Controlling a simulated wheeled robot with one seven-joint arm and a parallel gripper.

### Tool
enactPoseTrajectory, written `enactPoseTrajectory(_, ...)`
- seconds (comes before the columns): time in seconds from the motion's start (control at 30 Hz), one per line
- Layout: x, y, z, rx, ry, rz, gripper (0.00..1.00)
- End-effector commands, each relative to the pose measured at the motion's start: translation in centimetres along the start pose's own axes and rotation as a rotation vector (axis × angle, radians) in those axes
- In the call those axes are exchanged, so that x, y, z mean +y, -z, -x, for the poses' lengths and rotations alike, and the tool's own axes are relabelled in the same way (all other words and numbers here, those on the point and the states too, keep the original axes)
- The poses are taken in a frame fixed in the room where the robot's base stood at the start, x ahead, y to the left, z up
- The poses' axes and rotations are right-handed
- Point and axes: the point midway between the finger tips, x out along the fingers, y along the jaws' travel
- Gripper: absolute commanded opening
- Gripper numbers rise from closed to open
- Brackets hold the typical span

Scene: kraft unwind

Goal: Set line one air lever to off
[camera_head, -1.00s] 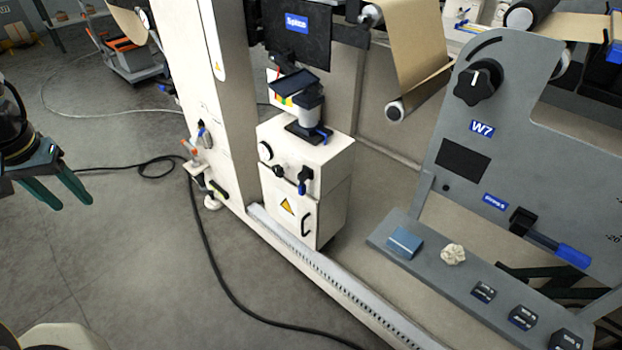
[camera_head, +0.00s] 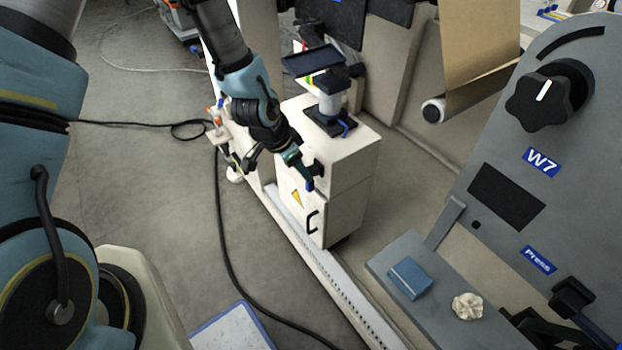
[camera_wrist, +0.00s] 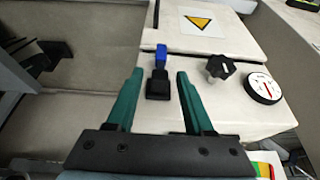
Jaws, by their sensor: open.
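The air lever (camera_wrist: 161,55) has a blue handle on a black body, on the front of the cream cabinet (camera_head: 345,195). In the wrist view its blue end points toward the yellow warning triangle; in the head view the blue handle (camera_head: 310,184) hangs downward. My gripper (camera_wrist: 160,71) is open, with one green finger on each side of the lever and visible gaps to both. In the head view my gripper (camera_head: 299,163) is at the cabinet's upper front and partly hides the lever, gauge and knob. No label for the lever's line or positions is readable.
A black knob (camera_wrist: 220,68) and a round gauge (camera_wrist: 263,88) sit beside the lever. A black stand (camera_head: 331,112) is on the cabinet top. A grey panel marked W7 (camera_head: 520,190) stands at right, with a blue box (camera_head: 409,277) on its shelf. A black cable crosses the floor.

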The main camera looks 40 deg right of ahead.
Motion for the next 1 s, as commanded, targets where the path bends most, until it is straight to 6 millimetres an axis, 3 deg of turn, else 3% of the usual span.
enactPoseTrajectory(0.2,0.0,-0.1,-3.9,-0.002,-0.001,0.002,0.53)
enactPoseTrajectory(0.4,0.0,-0.1,-6.2,-0.002,0.0,0.002,0.53)
enactPoseTrajectory(0.8,-0.1,-0.1,-7.1,-0.001,0.001,0.002,0.53)
enactPoseTrajectory(1.0,-0.1,-0.1,-7.1,-0.001,0.001,0.002,0.32)
